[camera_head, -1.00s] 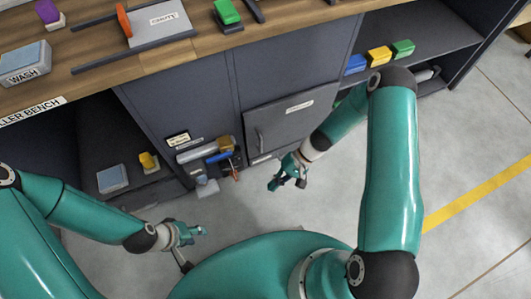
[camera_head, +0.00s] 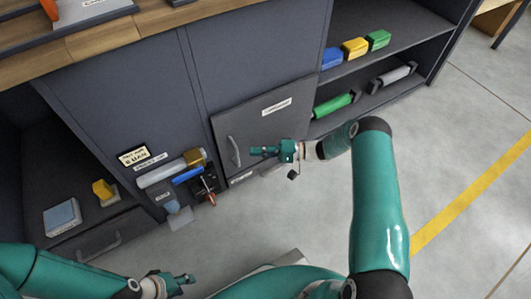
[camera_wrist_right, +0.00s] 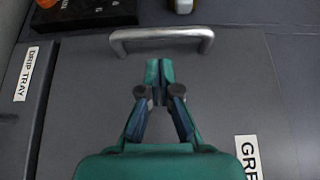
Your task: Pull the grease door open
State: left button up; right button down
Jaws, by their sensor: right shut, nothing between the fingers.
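The grease door (camera_head: 278,128) is a dark grey panel in the cabinet front and looks closed. Its label is partly readable as "GRE" in the right wrist view (camera_wrist_right: 247,160). A silver bar handle (camera_head: 234,152) is mounted near its left edge. In the right wrist view the handle (camera_wrist_right: 162,35) lies just beyond my fingertips. My right gripper (camera_head: 254,151) is shut and empty in front of the door, close to the handle but apart from it. My left gripper (camera_head: 188,279) is low at the bottom of the head view, away from the door; its jaw opening is too small to tell.
Left of the door, a holder carries a roll (camera_head: 168,170), a blue tool and a red-handled tool (camera_head: 208,188). An open shelf on the right holds several colored blocks (camera_head: 355,47) and a green roller (camera_head: 333,104). The floor (camera_head: 460,150) at right is clear.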

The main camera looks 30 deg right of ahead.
aim_at(242, 152)
jog(key=x, duration=0.5)
jog(key=shift+b, duration=0.35)
